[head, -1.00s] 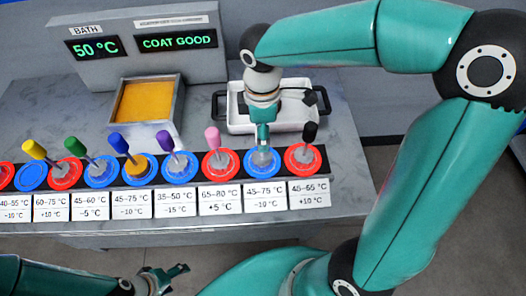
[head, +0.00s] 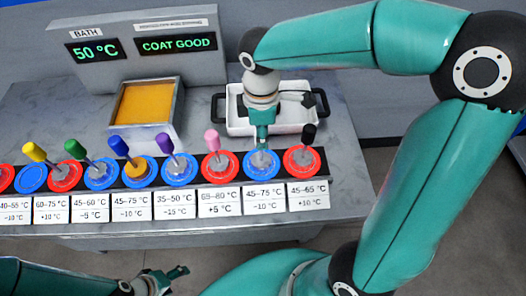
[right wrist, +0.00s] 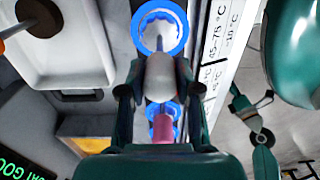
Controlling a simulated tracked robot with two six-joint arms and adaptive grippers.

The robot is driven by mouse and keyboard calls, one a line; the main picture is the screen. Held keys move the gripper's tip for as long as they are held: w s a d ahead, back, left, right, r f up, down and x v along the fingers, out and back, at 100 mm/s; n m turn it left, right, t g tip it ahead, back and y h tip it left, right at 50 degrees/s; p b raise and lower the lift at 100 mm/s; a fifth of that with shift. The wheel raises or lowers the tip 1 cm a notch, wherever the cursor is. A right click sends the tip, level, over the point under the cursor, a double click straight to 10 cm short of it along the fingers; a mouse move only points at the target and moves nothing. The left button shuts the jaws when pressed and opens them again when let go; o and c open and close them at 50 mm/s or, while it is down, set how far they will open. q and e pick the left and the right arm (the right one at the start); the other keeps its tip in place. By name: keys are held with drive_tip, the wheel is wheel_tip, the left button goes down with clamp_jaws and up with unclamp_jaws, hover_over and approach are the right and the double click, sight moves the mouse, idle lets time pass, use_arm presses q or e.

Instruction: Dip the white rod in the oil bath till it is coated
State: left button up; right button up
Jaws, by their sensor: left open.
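The white rod shows in the right wrist view as a white handle (right wrist: 159,78) above a blue-ringed stand (right wrist: 160,28). My right gripper (right wrist: 160,72) has its fingers on either side of that handle; whether they press on it is unclear. In the head view my right gripper (head: 263,137) points down over the blue stand (head: 261,172) labelled 45–75 °C, −10 °C, and hides the handle. The oil bath (head: 146,102) is an open metal box of orange oil at the back left. My left gripper (head: 168,277) is open and empty at the bottom, away from the bench.
A row of red and blue stands holds rods with pink (head: 212,140), purple (head: 164,140), black (head: 310,133) and other coloured handles. A white tray (head: 237,122) with a dark-handled tool stands behind. The bath display (head: 178,44) reads 50 °C and COAT GOOD.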

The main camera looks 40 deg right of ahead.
clamp_jaws()
drive_tip(key=shift+w+r+p, duration=0.1)
drive_tip(key=shift+r+p, duration=0.55)
drive_tip(key=shift+r, duration=0.05)
drive_tip(key=shift+r+p, duration=0.65)
drive_tip(key=shift+r, duration=0.15)
